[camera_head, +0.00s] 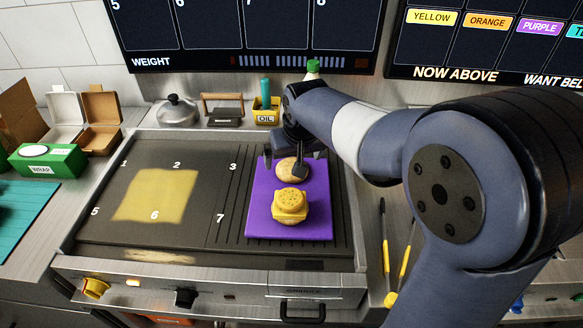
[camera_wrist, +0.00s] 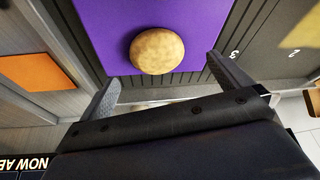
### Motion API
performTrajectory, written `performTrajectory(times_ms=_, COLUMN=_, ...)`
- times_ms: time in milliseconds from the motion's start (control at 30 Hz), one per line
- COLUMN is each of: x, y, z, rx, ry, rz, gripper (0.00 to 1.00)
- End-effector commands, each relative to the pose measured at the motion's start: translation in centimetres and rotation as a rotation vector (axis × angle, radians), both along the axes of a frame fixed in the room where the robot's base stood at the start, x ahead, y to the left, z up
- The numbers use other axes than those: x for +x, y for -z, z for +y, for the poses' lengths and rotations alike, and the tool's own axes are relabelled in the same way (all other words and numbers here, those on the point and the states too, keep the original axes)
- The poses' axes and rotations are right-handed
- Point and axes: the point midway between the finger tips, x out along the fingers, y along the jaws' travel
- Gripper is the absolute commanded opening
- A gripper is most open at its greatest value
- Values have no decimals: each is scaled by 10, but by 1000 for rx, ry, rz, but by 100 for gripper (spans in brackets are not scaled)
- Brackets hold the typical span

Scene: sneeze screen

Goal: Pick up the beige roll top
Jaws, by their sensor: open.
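The beige roll top (camera_head: 288,171) is a round, speckled bun piece on the far part of a purple mat (camera_head: 260,222). In the wrist view the roll top (camera_wrist: 157,51) lies on the purple mat (camera_wrist: 100,25), just ahead of the space between my fingers. My gripper (camera_head: 284,164) is open and low over the roll top, with a finger on either side in the head view. The wrist view shows my gripper (camera_wrist: 162,68) empty, both fingers apart and clear of the roll top. In the head view, part of the roll top is hidden by a finger.
A yellow dotted block-like item (camera_head: 291,205) stands on the mat nearer the front. The griddle (camera_head: 110,228) has a yellow square (camera_head: 155,196) at left. An oil holder (camera_head: 266,112), a press (camera_head: 223,115) and a dome (camera_head: 177,111) stand behind. Yellow-handled tools (camera_head: 405,255) lie at right.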

Motion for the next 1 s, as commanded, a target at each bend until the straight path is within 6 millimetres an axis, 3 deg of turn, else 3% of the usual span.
performTrajectory(times_ms=500, x=23, y=48, z=2, rx=0, ry=0, rz=1, gripper=98)
performTrajectory(times_ms=767, x=25, y=52, z=2, rx=0, ry=0, rz=-1, gripper=98)
performTrajectory(times_ms=1000, x=25, y=51, z=2, rx=0, ry=0, rz=-1, gripper=81)
